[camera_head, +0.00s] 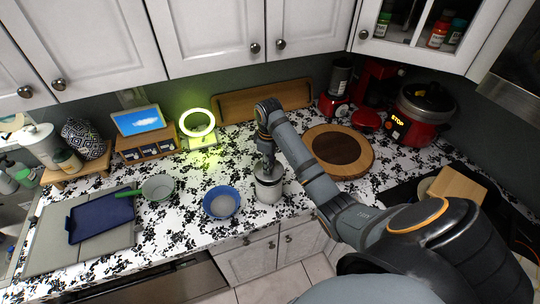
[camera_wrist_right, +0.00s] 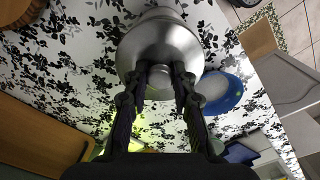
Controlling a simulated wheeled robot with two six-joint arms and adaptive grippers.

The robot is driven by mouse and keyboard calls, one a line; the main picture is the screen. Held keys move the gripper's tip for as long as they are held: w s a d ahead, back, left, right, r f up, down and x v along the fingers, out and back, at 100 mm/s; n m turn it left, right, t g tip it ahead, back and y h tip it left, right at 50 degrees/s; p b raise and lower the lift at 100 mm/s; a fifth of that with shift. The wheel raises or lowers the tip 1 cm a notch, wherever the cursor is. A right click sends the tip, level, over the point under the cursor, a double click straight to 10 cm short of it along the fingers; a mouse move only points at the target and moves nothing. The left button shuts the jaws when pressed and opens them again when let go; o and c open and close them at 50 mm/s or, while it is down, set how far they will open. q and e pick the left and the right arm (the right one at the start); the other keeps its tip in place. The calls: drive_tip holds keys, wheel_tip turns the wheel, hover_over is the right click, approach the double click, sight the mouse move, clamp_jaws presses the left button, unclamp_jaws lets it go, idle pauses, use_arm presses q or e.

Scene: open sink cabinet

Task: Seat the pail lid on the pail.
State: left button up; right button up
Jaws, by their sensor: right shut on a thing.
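The pail (camera_head: 268,192) is a pale grey-white round container standing on the counter, right of a blue bowl. The pail lid (camera_wrist_right: 160,45) is a round silvery metal disc with a knob. In the head view the lid (camera_head: 268,174) is over the pail's top, roughly level. I cannot tell whether it touches the rim all round. My right gripper (camera_head: 267,162) points down above the pail. In the wrist view the fingers of my right gripper (camera_wrist_right: 160,77) are shut on the lid's knob. The lid hides most of the pail there. My left gripper is not in view.
The blue bowl (camera_head: 221,202) stands close left of the pail, with a green-handled pan (camera_head: 158,187) further left. A round wooden board (camera_head: 338,151) and a red cooker (camera_head: 419,114) are at the right. The counter's front edge lies close below the pail.

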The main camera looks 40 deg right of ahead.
drive_tip(key=shift+s+a+f, duration=0.2)
drive_tip(key=shift+a+f, duration=0.1)
drive_tip(key=shift+f, duration=0.3)
drive_tip(key=shift+w+d+f, duration=0.1)
drive_tip(key=shift+w+f, duration=0.05)
drive_tip(key=shift+f, duration=0.15)
drive_tip(key=shift+w+d+f, duration=0.15)
drive_tip(key=shift+f, duration=0.25)
drive_tip(key=shift+s+r, duration=0.15)
drive_tip(key=shift+s, duration=0.1)
drive_tip(key=shift+w, duration=0.1)
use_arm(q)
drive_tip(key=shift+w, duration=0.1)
use_arm(e)
drive_tip(key=shift+f, duration=0.25)
drive_tip(key=o, duration=1)
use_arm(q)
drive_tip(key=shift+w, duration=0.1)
